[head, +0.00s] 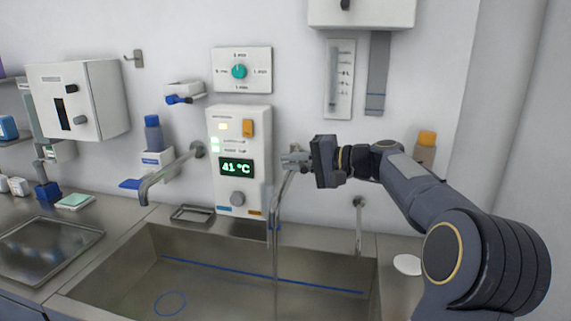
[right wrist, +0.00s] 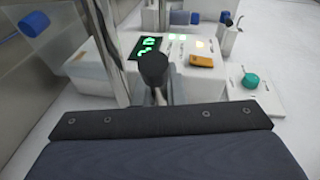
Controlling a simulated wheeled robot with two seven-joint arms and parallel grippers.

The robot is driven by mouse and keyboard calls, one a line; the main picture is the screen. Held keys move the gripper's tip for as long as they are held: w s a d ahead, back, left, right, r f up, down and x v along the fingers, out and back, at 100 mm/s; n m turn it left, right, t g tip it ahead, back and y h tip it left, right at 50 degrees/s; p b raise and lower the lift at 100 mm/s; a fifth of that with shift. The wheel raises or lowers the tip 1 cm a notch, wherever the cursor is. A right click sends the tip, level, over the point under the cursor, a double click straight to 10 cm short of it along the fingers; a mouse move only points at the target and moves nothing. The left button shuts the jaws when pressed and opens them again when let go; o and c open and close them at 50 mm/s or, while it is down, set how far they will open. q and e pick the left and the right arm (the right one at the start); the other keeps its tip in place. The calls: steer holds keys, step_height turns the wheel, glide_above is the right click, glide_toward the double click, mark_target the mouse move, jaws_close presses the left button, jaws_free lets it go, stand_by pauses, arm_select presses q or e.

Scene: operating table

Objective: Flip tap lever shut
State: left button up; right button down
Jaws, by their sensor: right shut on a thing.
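The tap (head: 283,188) is on the wall just right of the control box, its metal spout curving down over the sink. A thin vertical stream (head: 276,255) runs below it into the basin. My right gripper (head: 294,158) is at the top of the tap, shut on what looks like the tap lever. In the right wrist view a dark round-ended part (right wrist: 153,68), likely the lever end, rises just beyond my gripper's dark body (right wrist: 165,120). The body hides the fingertips and the contact there. My left gripper is not in view.
The control box (head: 238,125) reading 41 °C stands close left of my gripper. Another spout (head: 168,175) is farther left, and a thin pipe (head: 358,225) is to the right. The steel sink (head: 130,275) lies below.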

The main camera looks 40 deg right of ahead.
steer(key=shift+s+d+r+n+g+y+p, duration=0.15)
steer(key=shift+s+d+n+g+y+p, duration=0.2)
steer(key=shift+n+y, duration=0.3)
steer(key=shift+s+d+r+n+g+y+p, duration=0.15)
steer(key=shift+d+n+g+y+p, duration=0.3)
steer(key=shift+n+y, duration=0.15)
steer(key=shift+a, duration=0.1)
steer(key=c, duration=1.6)
jaws_free()
steer(key=shift+c, duration=0.2)
steer(key=shift+o, duration=0.8)
steer(key=shift+f, duration=0.15)
steer(key=v, duration=0.8)
steer(key=shift+w+r, duration=0.1)
steer(key=shift+r, duration=0.15)
